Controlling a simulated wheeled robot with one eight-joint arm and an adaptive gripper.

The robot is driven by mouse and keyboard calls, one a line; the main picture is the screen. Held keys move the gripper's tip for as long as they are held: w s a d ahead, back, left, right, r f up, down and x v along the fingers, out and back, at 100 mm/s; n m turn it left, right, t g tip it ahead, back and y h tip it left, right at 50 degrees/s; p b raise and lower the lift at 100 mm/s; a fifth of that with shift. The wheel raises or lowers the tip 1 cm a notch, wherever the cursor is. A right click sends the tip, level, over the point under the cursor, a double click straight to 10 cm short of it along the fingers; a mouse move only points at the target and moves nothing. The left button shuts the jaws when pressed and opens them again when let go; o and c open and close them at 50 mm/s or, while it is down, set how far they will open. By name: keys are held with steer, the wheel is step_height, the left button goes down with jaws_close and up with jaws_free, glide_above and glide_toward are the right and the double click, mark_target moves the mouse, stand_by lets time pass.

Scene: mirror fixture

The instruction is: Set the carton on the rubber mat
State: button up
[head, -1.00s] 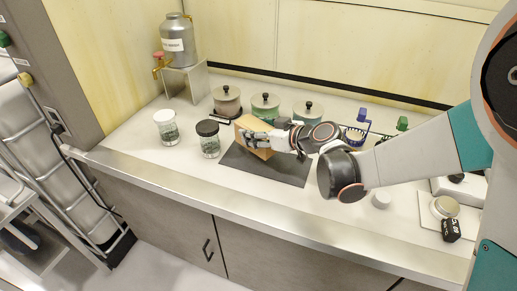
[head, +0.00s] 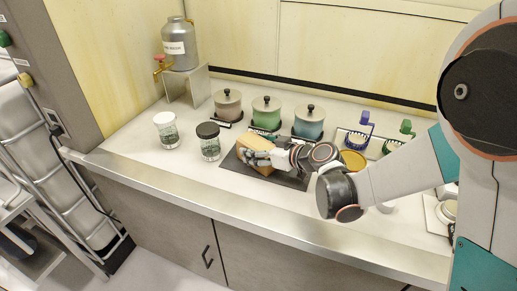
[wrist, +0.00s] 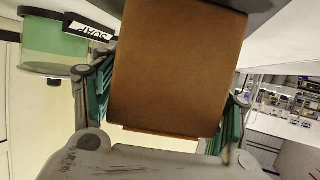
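The carton (head: 256,144) is a plain brown box over the dark rubber mat (head: 234,164) on the counter. It sits low over the mat's middle and looks down on it, though my gripper hides its lower front edge. My gripper (head: 258,158) reaches in from the right, with its fingers along the carton's sides. In the wrist view the carton (wrist: 175,70) fills the space between the two finger pads, which look closed against it.
A metal can (head: 179,45) with a tap sits on a stand at back left. Small dishes lie to the right.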

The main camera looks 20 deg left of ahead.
steer(key=shift+r, duration=0.15)
steer(key=shift+s+d+r, duration=0.1)
steer(key=shift+d+r, duration=0.05)
steer(key=shift+d, duration=0.15)
steer(key=p+v, duration=0.3)
steer(key=v, duration=0.8)
steer(key=shift+p, duration=0.3)
steer(key=shift+s+d+r, duration=0.1)
steer(key=shift+d+r, duration=0.1)
steer(key=s+d+r+m+h, duration=0.2)
steer(key=s+d+m+h, duration=0.2)
steer(key=d, duration=0.5)
steer(key=s+d+r+m+h, duration=0.2)
steer(key=s+d+m+h, duration=0.2)
steer(key=s+d, duration=0.4)
steer(key=s+d+r+m+t+h, duration=0.1)
steer(key=s+d+r+m+h, duration=0.2)
steer(key=d, duration=0.9)
steer(key=s+m+h, duration=0.1)
steer(key=s, duration=0.2)
steer(key=shift+s+m, duration=0.3)
steer(key=shift+s, duration=0.1)
